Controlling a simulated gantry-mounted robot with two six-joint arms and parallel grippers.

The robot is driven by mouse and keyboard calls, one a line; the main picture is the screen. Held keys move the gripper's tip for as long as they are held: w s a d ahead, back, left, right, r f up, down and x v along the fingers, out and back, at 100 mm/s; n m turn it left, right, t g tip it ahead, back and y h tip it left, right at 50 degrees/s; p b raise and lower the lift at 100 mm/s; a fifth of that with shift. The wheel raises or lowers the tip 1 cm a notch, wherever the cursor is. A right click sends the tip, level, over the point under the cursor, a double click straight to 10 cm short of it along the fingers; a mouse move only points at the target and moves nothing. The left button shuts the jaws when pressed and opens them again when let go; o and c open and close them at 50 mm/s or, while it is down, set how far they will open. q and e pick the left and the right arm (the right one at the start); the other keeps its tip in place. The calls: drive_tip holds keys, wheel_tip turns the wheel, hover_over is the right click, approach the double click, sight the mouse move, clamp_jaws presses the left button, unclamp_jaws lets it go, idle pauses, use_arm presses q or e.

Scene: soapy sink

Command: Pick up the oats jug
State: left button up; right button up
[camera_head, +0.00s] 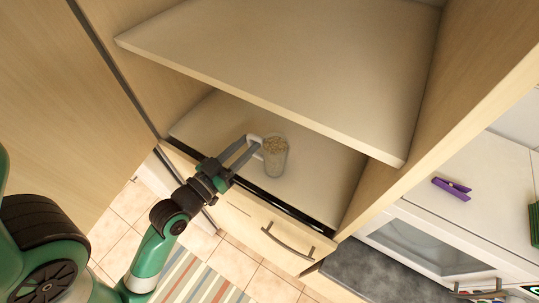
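The oats jug (275,158) is a clear container with tan oats showing at its top and a pale handle on its left side. It stands upright on the lower cabinet shelf (322,178). My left gripper (252,142) reaches in from the lower left, with its two grey fingers apart and their tips at the handle. Part of the handle shows between the fingertips. I cannot tell whether the fingers touch it. My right gripper is not in view.
An upper shelf (290,50) overhangs the jug, with cabinet walls on both sides. A drawer front (250,215) with a metal handle lies below the shelf. The shelf right of the jug is clear.

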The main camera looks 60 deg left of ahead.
use_arm(q)
drive_tip(key=shift+w+a+f, duration=0.1)
drive_tip(key=shift+w+f, duration=0.05)
drive_tip(key=shift+w, duration=0.05)
drive_tip(key=shift+b+x, duration=1.1)
drive_tip(key=shift+x, duration=0.15)
drive_tip(key=shift+p+x, duration=0.5)
drive_tip(key=shift+x, duration=0.55)
drive_tip(key=shift+a, duration=0.15)
clamp_jaws()
